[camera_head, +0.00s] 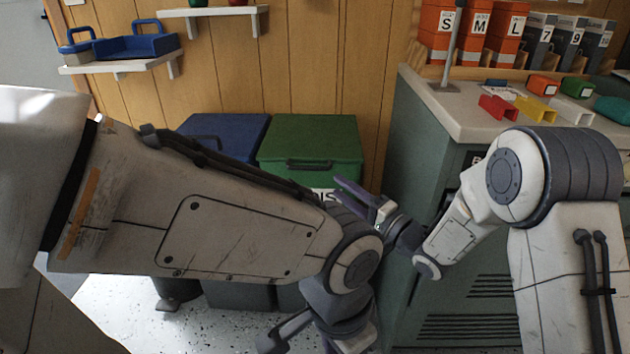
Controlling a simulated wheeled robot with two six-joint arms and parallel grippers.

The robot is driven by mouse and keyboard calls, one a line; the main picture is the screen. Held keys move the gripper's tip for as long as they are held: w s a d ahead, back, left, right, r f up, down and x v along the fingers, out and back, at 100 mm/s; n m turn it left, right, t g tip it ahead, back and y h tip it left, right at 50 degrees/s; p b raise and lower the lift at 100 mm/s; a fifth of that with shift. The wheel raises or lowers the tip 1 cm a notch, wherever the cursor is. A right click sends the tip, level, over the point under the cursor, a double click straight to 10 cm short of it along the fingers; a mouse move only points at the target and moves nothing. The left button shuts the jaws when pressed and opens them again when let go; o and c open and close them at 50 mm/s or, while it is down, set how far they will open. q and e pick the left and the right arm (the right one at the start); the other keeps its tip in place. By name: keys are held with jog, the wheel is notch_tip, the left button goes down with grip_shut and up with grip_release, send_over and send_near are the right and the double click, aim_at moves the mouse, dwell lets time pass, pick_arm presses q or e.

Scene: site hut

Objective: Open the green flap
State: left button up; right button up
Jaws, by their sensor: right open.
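The green flap (312,140) is the lid of a bin against the wooden wall, with a dark handle (309,164) along its front edge. The lid lies shut. My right gripper (345,192) is open and empty, its purple fingers pointing left at the lid's front right corner, right of and below the handle. I cannot tell whether they touch the bin. My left arm crosses in front and hides much of the bin's front. My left gripper (285,338) is low at the bottom edge, partly cut off, and its jaws are unclear.
A bin with a blue lid (222,132) stands left of the green one. A green-grey cabinet (425,150) with a pale worktop (462,115) stands close on the right, holding coloured boxes and binders. Wall shelves (122,62) hang above. Speckled floor (215,325) shows below.

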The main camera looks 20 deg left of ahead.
aim_at(317, 170)
jog(key=shift+b+x, duration=1.2)
jog(key=shift+x, duration=3.75)
grip_shut()
jog(key=shift+d, duration=0.1)
jog(key=shift+d, duration=0.1)
